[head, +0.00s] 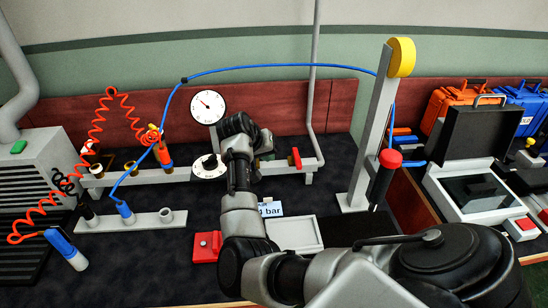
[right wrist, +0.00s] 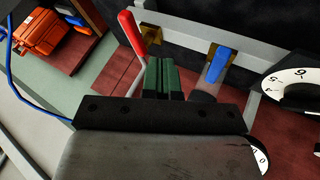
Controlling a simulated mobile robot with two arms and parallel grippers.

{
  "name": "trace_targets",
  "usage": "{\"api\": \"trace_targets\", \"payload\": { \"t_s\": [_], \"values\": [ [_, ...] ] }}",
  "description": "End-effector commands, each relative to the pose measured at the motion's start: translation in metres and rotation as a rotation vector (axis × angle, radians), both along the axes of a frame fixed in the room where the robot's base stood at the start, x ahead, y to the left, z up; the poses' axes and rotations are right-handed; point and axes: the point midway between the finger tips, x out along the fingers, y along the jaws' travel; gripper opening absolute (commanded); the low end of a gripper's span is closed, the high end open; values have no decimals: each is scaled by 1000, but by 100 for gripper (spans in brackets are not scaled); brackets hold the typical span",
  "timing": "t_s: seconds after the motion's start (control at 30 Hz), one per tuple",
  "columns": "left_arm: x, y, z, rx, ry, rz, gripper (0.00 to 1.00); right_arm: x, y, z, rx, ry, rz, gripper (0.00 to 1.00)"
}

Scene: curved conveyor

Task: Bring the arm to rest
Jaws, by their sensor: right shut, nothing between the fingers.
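My right arm (head: 240,205) reaches up from the bottom right of the head view to the pipe rail at the back of the bench. My right gripper (right wrist: 161,78) is shut and empty; its two green fingers lie together in the right wrist view. In that view a red lever (right wrist: 132,32) shows just left of the fingers and a blue lever (right wrist: 219,63) to their right, with no grip on either. In the head view the dark wrist hides most of the gripper, beside the pressure gauge (head: 208,106). My left gripper is in neither view.
A dial knob (head: 210,167) sits left of the arm. A red-handled valve (head: 295,158) and a grey post (head: 368,135) with a blue hose stand to its right. A red block (head: 207,246) and grey tray (head: 294,234) lie near the arm. Cases stand far right.

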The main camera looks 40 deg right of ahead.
Motion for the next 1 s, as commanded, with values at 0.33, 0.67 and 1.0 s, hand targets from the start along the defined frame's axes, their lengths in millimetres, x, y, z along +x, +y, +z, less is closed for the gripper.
{"api": "trace_targets", "payload": {
  "t_s": [0.33, 0.67, 1.0],
  "values": [
    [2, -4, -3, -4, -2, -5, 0, 0, 19, 25, -1, -2, 1, 0],
    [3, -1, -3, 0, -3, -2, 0, -24, 13, 3, -18, -7, 21, 0],
    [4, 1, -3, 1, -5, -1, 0, -123, 56, -67, -12, -39, 363, 0]
  ]
}}
